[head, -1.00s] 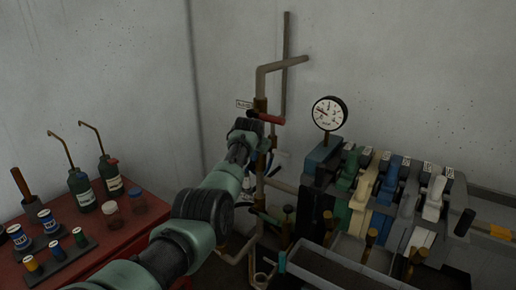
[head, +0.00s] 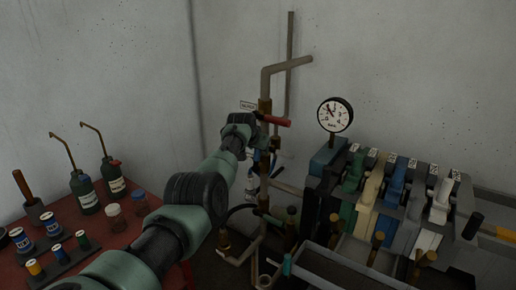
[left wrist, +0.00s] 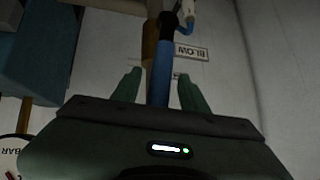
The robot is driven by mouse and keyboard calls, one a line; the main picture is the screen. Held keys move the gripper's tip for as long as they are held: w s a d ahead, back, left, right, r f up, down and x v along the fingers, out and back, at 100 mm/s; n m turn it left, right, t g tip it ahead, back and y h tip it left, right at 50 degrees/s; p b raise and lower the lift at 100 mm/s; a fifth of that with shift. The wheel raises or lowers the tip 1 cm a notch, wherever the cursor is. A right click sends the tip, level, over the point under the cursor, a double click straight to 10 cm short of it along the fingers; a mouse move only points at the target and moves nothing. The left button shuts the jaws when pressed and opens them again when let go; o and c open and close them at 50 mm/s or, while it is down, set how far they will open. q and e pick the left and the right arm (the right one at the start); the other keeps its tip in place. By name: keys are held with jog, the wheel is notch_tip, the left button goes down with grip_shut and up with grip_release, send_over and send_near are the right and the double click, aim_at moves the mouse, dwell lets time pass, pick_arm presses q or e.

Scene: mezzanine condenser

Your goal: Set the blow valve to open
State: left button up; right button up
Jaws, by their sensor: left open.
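The blow valve's blue handle (left wrist: 163,72) rises between the two green fingers of my left gripper (left wrist: 159,76) in the left wrist view. The fingers are open, with a gap on each side of the handle. A white plate reading BLOW (left wrist: 190,52) is on the wall just right of it. In the head view my left arm reaches to the pipework (head: 265,108), and my wrist hides much of the gripper's surroundings. A red lever (head: 273,121) points right from the pipe beside my wrist. My right gripper is not in view.
A round pressure gauge (head: 335,115) stands right of the pipework, behind a bank of coloured levers (head: 390,190). A grey trough (head: 340,270) lies in front. A red table (head: 95,250) with oil cans and small tins stands at the left.

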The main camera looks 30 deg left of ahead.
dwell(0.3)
pick_arm(q)
jog(key=shift+r, duration=0.1)
jog(key=shift+v, duration=0.8)
jog(key=b+v, duration=0.1)
jog(key=v, duration=0.5)
